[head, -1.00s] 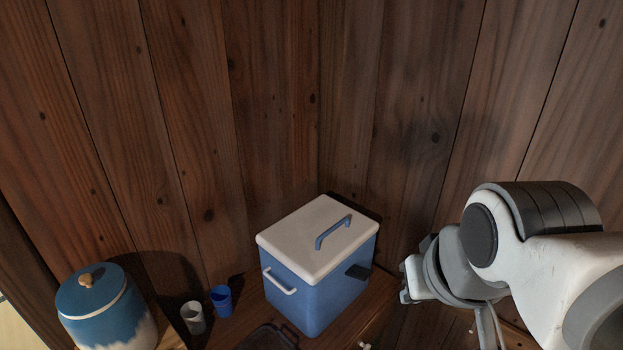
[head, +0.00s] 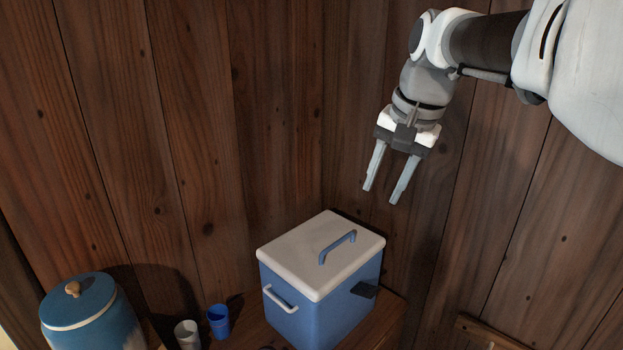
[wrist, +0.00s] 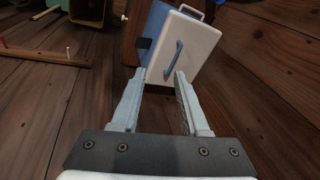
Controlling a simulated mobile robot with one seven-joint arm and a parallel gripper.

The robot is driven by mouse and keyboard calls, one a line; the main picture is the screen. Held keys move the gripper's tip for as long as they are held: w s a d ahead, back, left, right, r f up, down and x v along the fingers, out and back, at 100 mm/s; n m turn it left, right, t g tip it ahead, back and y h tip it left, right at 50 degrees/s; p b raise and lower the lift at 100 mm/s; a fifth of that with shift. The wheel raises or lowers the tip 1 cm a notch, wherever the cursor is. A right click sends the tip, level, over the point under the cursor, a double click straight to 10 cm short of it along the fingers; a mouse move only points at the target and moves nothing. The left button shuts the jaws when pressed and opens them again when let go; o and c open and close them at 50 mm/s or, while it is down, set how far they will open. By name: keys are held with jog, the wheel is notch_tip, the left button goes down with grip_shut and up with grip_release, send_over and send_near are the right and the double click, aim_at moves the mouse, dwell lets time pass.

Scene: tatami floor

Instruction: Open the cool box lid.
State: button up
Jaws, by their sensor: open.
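The cool box (head: 320,318) is blue with a closed white lid (head: 310,258) and a blue bar handle (head: 337,246) on top. A white carry handle (head: 280,299) is on its left side and a dark latch-like part (head: 364,289) on its right side. My gripper (head: 380,194) is open and empty, pointing down, above and to the right of the lid, apart from it. In the wrist view the lid (wrist: 190,42) and its handle (wrist: 173,60) show beyond the open fingers (wrist: 157,82).
The box stands on a wooden surface (head: 392,318) in a corner of plank walls (head: 230,120). A blue jar (head: 85,312) with a knobbed lid, a white cup (head: 187,335) and a blue cup (head: 219,322) stand to its left. The space above the lid is clear.

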aim_at(333, 246)
jog(key=w+a+f+m+g+b, duration=0.1)
jog(key=w+a+f+m+b, duration=0.15)
jog(key=w, duration=0.35)
jog(key=w+a+f+m+g+b, duration=0.1)
jog(key=w+f, duration=0.2)
jog(key=w, duration=0.3)
jog(key=w+a+f+b, duration=0.1)
jog(key=f, duration=0.4)
jog(key=w+f, duration=0.1)
jog(key=f, duration=0.5)
jog(key=a+f+b, duration=0.1)
jog(key=f, duration=0.5)
jog(key=shift+w+a+f+b, duration=0.15)
jog(key=shift+w+a+b, duration=0.15)
jog(key=shift+w, duration=0.1)
grip_shut()
